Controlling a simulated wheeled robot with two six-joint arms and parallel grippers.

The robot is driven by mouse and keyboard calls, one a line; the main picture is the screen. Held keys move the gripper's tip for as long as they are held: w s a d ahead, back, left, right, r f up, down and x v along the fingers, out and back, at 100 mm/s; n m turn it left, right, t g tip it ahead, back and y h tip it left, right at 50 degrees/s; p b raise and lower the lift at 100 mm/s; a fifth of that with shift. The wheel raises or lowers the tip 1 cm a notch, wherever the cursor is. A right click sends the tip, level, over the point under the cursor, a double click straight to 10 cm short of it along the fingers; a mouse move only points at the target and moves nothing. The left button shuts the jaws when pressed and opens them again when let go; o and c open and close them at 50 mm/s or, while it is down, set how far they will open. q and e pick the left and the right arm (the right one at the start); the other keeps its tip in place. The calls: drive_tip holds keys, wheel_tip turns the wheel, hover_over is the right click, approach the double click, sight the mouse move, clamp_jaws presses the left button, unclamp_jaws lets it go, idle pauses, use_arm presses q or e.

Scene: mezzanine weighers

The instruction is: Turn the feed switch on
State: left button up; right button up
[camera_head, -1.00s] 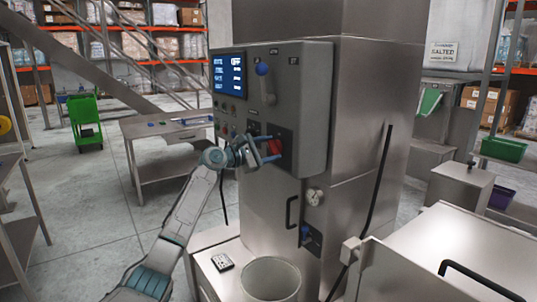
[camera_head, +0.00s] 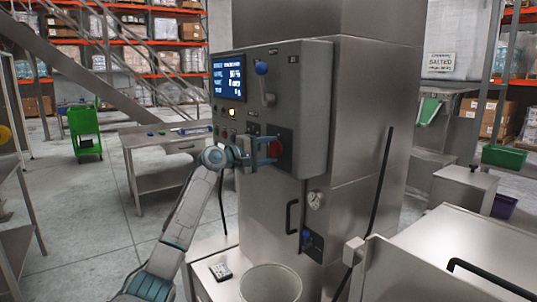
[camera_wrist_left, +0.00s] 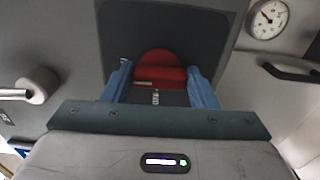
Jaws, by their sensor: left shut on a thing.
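The feed switch is a red rotary knob (camera_head: 277,147) on a dark plate on the front of the grey control box. My left gripper (camera_head: 265,150) reaches it from the left, its blue fingers shut on the knob's sides. The left wrist view shows the red knob (camera_wrist_left: 158,72) between the two blue fingers of my left gripper (camera_wrist_left: 160,88). The fingers hide part of the knob and its markings. A lit lamp (camera_head: 232,112) shows beneath the blue display (camera_head: 229,77). My right gripper is in neither view.
A blue-tipped lever (camera_head: 262,69) sits above the switch. A gauge (camera_head: 315,201) and a blue-handled valve (camera_head: 308,238) are below the box. A round bin (camera_head: 270,283) stands beneath. A steel table (camera_head: 172,150) is behind my left arm.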

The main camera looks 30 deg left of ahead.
use_arm(q)
drive_tip(key=shift+f, duration=0.1)
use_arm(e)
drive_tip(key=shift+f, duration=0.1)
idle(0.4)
use_arm(q)
drive_tip(key=o, duration=1)
drive_tip(key=shift+s, duration=0.1)
drive_tip(key=shift+s+a, duration=0.15)
drive_tip(key=shift+s, duration=0.05)
drive_tip(key=shift+b+v, duration=2.1)
drive_tip(key=shift+v, duration=2.95)
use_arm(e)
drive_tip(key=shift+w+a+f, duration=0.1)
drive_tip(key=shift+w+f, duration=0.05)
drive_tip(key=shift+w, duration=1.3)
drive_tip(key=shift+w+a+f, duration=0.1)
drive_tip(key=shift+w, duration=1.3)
